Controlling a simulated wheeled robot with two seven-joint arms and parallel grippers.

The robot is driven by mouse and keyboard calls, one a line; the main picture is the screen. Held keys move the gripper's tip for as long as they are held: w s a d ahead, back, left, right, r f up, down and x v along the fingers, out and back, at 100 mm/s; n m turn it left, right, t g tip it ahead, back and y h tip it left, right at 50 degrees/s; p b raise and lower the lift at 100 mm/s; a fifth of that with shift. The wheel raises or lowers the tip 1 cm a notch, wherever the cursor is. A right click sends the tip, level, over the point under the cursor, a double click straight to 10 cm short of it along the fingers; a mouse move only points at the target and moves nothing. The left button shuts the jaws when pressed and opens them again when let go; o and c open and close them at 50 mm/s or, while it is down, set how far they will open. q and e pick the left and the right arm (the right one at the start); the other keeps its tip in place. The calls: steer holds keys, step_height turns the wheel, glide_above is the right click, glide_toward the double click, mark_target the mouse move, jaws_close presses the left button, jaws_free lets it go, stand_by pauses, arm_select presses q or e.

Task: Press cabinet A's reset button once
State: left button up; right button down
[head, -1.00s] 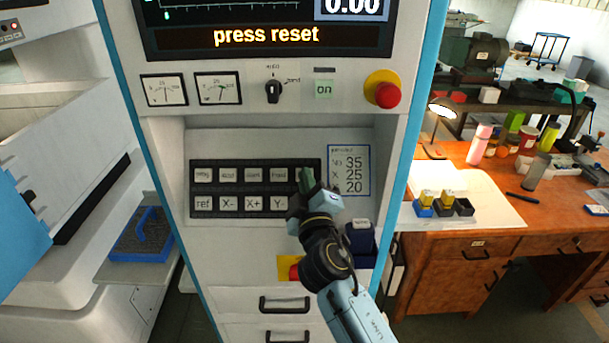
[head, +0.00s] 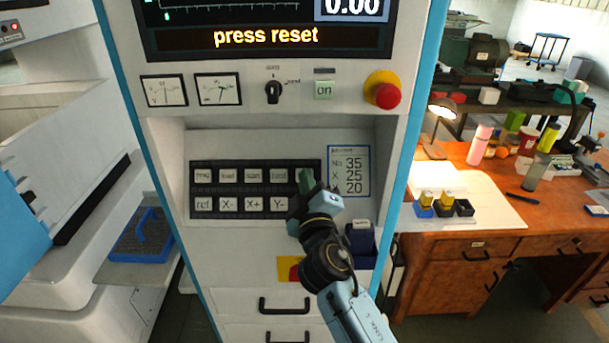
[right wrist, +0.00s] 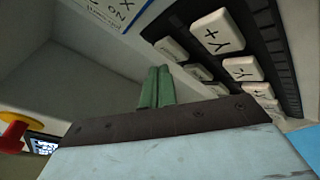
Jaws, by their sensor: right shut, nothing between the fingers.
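A white cabinet with blue edges (head: 155,130) fills the middle of the head view; no letter A is readable on it. Its screen (head: 266,37) reads "press reset". Its black key panel (head: 255,188) has two rows of pale keys, the lower starting ref, X-, X+, Y-. I cannot read a reset label on any key. My right gripper (head: 306,181) is shut and empty, its green fingertips over the panel's right end, hiding keys there. In the right wrist view the fingertips (right wrist: 156,88) point toward the keys, left of the Y+ key (right wrist: 215,33); contact cannot be told.
A red mushroom button (head: 387,95), a rotary switch (head: 274,91) and a green "on" key (head: 324,89) sit above the recess. A printed card (head: 349,170) is right of the keys. A dark blue holder (head: 361,236) is below it. A wooden desk (head: 450,247) stands at right.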

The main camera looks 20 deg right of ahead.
stand_by(0.7)
steer(key=shift+w+d+f+b, duration=0.1)
steer(key=shift+w+f+b, duration=0.15)
steer(key=shift+w+b, duration=0.1)
steer(key=shift+w+d+f+b, duration=0.1)
steer(key=shift+w+f+b, duration=0.15)
steer(key=shift+b, duration=0.1)
stand_by(0.5)
steer(key=shift+s+r, duration=0.1)
steer(key=shift+r, duration=0.05)
steer(key=shift+s+a+r+p, duration=0.2)
steer(key=shift+s+r+p, duration=0.15)
steer(key=shift+s+p, duration=0.15)
stand_by(0.4)
steer(key=s+r+p, duration=0.1)
steer(key=s, duration=0.1)
steer(key=s+a+r+p, duration=0.1)
steer(key=s+r, duration=0.1)
steer(key=shift+p, duration=0.3)
